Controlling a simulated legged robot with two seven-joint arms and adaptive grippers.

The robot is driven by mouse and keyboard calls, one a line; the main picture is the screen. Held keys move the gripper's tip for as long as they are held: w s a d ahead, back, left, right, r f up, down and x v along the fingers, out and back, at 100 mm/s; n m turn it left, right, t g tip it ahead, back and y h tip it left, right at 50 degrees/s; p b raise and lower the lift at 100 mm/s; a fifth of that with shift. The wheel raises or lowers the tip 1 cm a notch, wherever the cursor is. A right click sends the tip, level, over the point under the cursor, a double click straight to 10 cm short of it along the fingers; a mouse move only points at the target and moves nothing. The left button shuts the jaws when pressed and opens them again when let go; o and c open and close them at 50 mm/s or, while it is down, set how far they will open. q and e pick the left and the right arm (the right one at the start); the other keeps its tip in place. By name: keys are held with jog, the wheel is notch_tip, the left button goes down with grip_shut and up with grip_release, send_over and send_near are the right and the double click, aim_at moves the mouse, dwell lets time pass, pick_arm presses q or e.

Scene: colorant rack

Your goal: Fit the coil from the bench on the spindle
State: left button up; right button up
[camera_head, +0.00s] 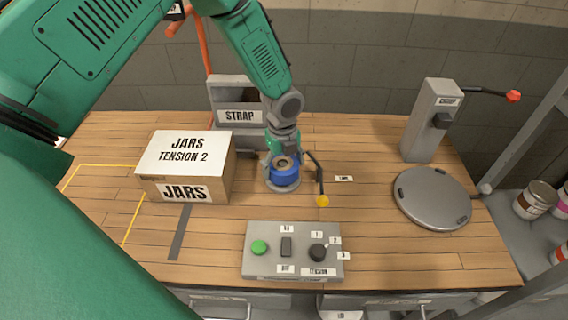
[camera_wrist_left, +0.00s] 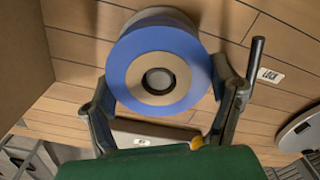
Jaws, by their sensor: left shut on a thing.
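The coil (camera_head: 285,176) is a blue ring with a tan core. It is at a round grey base (camera_head: 283,187) on the bench. In the left wrist view the coil (camera_wrist_left: 127,74) faces me, with a grey round shape, perhaps the spindle (camera_wrist_left: 158,82), in its hole. A pale disc (camera_wrist_left: 160,14) shows behind it. I cannot tell whether the coil is fully seated or slightly raised. My left gripper (camera_head: 283,157) reaches down from above and is shut on the coil, with one finger on each side. My right gripper is not in view.
A dark lever with a yellow knob (camera_head: 322,201) stands close right of the coil. A control box (camera_head: 263,269) is in front, a jars carton (camera_head: 185,152) to the left, and a strap box (camera_head: 238,117) behind. A grey round plate (camera_head: 432,198) is at right.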

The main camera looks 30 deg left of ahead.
pick_arm(q)
jog(key=shift+f+b, duration=0.55)
jog(key=shift+f, duration=0.45)
jog(key=o, duration=1.3)
jog(key=shift+r, duration=0.1)
notch_tip(320, 180, up, 12)
jog(key=shift+a+f, duration=0.1)
